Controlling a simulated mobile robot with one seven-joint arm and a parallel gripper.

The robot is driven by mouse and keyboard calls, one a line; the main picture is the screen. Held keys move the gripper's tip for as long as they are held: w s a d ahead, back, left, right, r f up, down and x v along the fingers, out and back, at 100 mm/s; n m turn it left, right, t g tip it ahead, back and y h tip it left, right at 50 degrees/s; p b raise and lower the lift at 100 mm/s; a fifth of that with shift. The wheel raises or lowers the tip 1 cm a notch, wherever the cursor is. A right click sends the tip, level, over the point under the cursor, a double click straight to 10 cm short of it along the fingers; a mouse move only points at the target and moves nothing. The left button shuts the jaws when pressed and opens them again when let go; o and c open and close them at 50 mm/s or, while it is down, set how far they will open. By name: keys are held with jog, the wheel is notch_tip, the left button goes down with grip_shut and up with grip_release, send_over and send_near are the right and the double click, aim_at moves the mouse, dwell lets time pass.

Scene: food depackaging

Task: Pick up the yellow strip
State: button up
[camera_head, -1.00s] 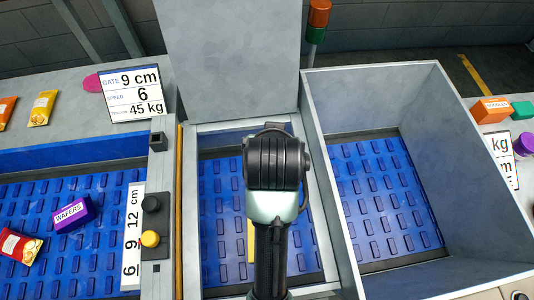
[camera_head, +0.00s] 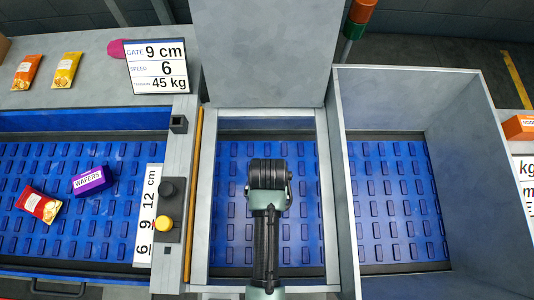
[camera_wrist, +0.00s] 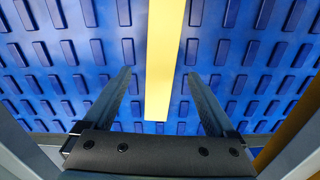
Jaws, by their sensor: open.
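The yellow strip (camera_wrist: 165,55) is a long, flat, pale yellow piece on the blue studded belt (camera_wrist: 235,58). It runs from the top edge of the wrist view down between the fingers. My gripper (camera_wrist: 159,76) is open, with one dark finger on each side of the strip and a gap on both sides. Nothing is held. How high the fingertips are above the belt is hard to tell. In the head view my arm covers the strip and the fingers, over the middle belt section.
Grey walls border the middle section, with a deep grey bin (camera_head: 486,215) to its right. A yellow-orange rail (camera_head: 193,195) runs along the left divider. The left belt holds a purple wafers box (camera_head: 93,181) and a red packet (camera_head: 39,205). A sign (camera_head: 157,66) stands behind.

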notch_tip(320, 180, down, 4)
jog(key=shift+a+f, duration=0.1)
grip_shut()
dwell(0.5)
